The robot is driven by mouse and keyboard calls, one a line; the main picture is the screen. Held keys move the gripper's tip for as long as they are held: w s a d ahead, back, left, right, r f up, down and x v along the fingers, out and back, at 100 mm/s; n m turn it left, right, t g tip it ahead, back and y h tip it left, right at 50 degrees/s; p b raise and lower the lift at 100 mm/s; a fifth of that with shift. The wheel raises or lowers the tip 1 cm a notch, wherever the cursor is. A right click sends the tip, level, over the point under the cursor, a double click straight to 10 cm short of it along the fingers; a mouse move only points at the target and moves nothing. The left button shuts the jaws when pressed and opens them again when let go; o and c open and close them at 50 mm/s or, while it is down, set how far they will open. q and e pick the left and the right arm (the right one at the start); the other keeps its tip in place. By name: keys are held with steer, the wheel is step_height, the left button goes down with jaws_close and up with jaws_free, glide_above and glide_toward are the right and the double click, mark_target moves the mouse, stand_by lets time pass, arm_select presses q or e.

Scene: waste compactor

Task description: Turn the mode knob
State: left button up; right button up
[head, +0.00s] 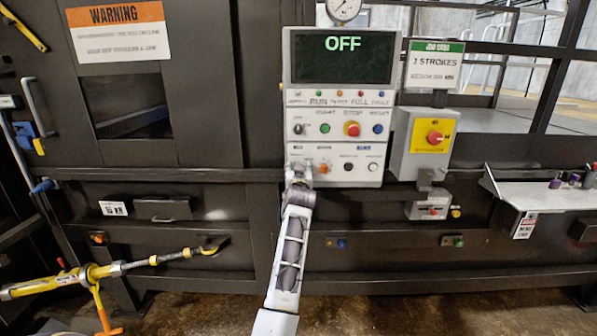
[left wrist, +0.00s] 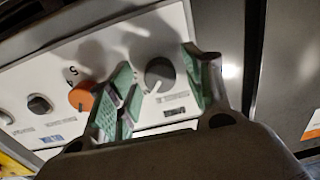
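The white control panel (head: 335,110) stands in the middle of the head view. My left gripper (head: 299,178) is at its lower-left corner and hides what is behind it there. In the left wrist view, a dark grey round knob (left wrist: 160,75) shows between the green-padded fingers of my left gripper (left wrist: 158,62). The fingers are open, with gaps visible on both sides of the knob. An orange knob (left wrist: 80,98) lies left of it. Another dark knob (head: 298,129) is at the panel's upper left. The labels are too small to tell which knob is the mode knob. My right gripper is not in view.
The display (head: 343,56) reads OFF. A red button (head: 352,129) is on the panel, and a red switch on a yellow plate (head: 433,138) is to its right. A yellow tool (head: 110,268) projects at the lower left. A shelf (head: 540,196) juts out at the right.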

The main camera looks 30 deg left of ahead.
arm_select(q)
steer(key=shift+s, duration=0.15)
steer(key=v, duration=0.7)
stand_by(0.7)
steer(key=shift+d, duration=0.15)
stand_by(0.4)
